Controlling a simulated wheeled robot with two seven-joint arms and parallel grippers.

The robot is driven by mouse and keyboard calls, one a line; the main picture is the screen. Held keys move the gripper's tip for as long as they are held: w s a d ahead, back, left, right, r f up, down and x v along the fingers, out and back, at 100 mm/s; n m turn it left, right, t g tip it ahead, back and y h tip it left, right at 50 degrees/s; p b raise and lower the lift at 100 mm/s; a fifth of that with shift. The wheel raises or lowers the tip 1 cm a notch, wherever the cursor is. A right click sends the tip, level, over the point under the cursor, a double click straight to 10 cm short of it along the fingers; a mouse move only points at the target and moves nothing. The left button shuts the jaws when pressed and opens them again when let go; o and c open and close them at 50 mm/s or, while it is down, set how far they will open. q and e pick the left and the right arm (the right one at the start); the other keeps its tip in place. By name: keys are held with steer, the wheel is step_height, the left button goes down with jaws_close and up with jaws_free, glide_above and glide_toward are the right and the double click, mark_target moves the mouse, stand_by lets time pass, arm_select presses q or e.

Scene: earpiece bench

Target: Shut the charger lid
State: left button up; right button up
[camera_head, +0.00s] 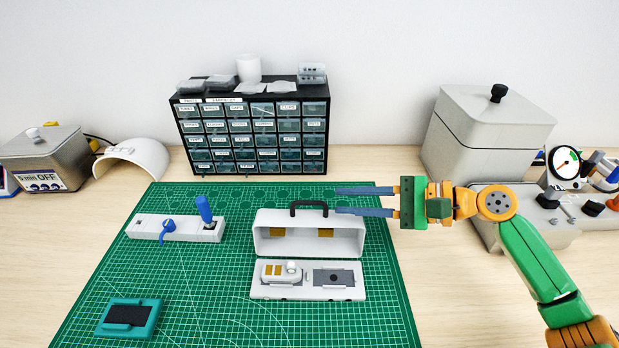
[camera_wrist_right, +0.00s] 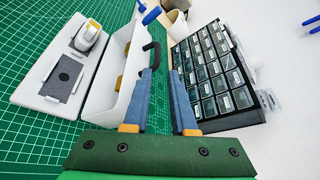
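The white charger (camera_head: 308,292) sits on the green mat with its lid (camera_head: 285,243) standing open behind the base. A black handle (camera_head: 309,205) is on the lid's top edge. A white earpiece (camera_head: 282,272) sits in the left part of the base; the right part holds a dark grey pad. My right gripper (camera_head: 336,201) comes in from the right, its two blue fingers spread and empty, behind and by the lid's handle. In the right wrist view the fingers (camera_wrist_right: 165,85) are apart, with the lid (camera_wrist_right: 118,75) and handle (camera_wrist_right: 152,53) at their left. My left gripper is not in view.
A white holder (camera_head: 145,227) with blue tools stands left of the charger. A teal block (camera_head: 128,317) lies front left on the mat (camera_head: 220,320). A black drawer cabinet (camera_head: 252,137) stands behind. A grey lidded box (camera_head: 470,135) is at right. The mat's front right is clear.

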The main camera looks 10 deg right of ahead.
mark_target(316, 203)
steer(key=a+p, duration=0.1)
steer(key=a, duration=0.1)
steer(key=shift+a+r, duration=0.15)
steer(key=shift+a, duration=0.25)
steer(key=p+x, duration=0.1)
steer(key=x, duration=0.2)
steer(key=shift+w+a+f, duration=0.15)
steer(key=shift+f, duration=0.15)
steer(key=shift+w+f, duration=0.15)
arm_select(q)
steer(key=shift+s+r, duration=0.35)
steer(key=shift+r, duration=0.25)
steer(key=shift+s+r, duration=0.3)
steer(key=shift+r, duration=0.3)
arm_select(e)
jaws_close()
